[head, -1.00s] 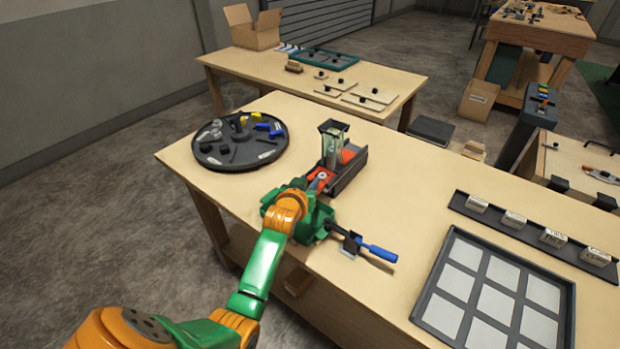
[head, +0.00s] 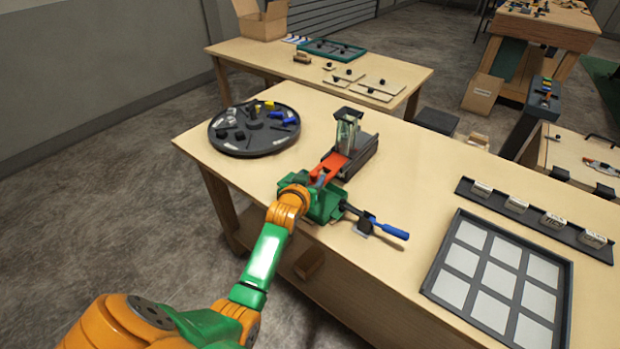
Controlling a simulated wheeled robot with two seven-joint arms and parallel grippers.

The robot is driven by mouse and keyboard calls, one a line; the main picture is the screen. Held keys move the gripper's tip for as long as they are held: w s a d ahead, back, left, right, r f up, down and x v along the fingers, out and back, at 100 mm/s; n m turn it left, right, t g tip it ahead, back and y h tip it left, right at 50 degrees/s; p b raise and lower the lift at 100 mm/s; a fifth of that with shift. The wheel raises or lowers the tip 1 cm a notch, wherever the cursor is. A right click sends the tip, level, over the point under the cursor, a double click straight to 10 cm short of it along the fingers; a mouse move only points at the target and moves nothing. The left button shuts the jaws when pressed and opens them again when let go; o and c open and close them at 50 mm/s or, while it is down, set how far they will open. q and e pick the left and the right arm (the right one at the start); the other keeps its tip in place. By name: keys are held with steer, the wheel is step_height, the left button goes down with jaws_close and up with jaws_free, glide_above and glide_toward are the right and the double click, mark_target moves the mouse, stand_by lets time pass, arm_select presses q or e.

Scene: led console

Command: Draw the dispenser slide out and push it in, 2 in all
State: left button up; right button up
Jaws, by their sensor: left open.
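The dispenser stands near the middle of the table: a dark base (head: 362,158) with an upright clear tower (head: 347,132) on it. Its orange-red slide (head: 335,162) sticks out of the base toward the table's front edge. My left gripper (head: 318,182) is at the slide's outer end, with its green body low over the tabletop. It is open; the fingers are partly hidden, and I cannot tell whether they touch the slide. My right gripper is out of view.
A round dark tray (head: 226,147) with small parts is left of the dispenser. A blue-handled tool (head: 388,229) lies just right of my gripper. A sectioned tray (head: 432,290) and a dark rail of small boxes (head: 466,189) are at the right.

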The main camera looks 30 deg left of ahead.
arm_select(q)
steer(key=v, duration=0.7)
stand_by(0.6)
